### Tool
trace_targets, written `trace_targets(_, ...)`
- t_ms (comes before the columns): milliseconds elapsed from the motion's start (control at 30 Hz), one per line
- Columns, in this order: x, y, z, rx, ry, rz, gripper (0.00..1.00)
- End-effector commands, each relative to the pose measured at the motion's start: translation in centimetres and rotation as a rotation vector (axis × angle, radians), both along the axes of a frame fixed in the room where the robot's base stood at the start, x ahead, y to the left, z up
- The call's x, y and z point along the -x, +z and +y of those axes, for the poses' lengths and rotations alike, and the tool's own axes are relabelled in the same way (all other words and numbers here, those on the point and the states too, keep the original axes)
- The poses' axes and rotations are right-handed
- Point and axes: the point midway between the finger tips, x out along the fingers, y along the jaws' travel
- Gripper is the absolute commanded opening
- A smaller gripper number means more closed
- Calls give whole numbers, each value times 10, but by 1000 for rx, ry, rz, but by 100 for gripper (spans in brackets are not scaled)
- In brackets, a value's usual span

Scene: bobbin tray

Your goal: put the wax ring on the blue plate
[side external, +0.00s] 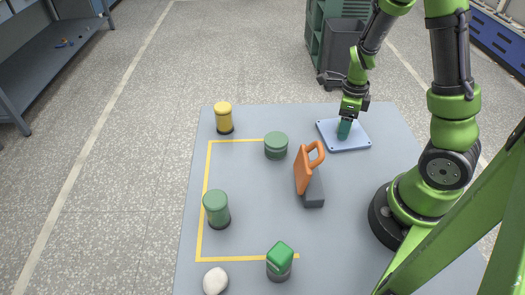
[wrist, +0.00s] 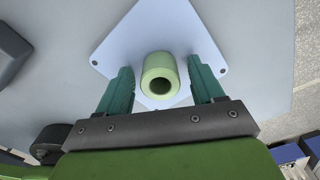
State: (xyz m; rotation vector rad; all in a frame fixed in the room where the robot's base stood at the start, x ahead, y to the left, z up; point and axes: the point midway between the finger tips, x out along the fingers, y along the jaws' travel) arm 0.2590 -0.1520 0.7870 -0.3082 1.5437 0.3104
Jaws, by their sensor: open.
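The wax ring (wrist: 160,72) is a pale green, thick-walled ring with a dark hole, seen in the wrist view over the middle of the blue plate, where it appears to rest. The blue plate (side external: 356,141) is a flat light-blue square with small corner holes; it also fills the centre of the wrist view (wrist: 125,45). My gripper (side external: 344,131) is low over the plate, its teal fingers open. In the wrist view my gripper (wrist: 160,85) has one finger on each side of the ring, with visible gaps. In the side view the ring is not distinguishable behind the fingers.
An orange-handled tool (side external: 304,170) on a dark block stands left of the plate. A yellow spool (side external: 224,117), green cylinders (side external: 276,146) (side external: 216,209), a green block on a dark base (side external: 280,256) and a white lump (side external: 215,281) stand around the yellow outline. The outline's middle is clear.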

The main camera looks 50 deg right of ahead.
Motion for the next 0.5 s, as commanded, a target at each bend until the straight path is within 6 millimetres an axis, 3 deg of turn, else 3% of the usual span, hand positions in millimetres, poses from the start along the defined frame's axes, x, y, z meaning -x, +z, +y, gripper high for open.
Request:
trace_targets(233,-2,13,0,1,4,-6,67)
trace_targets(500,-1,69,0,0,4,-10,67)
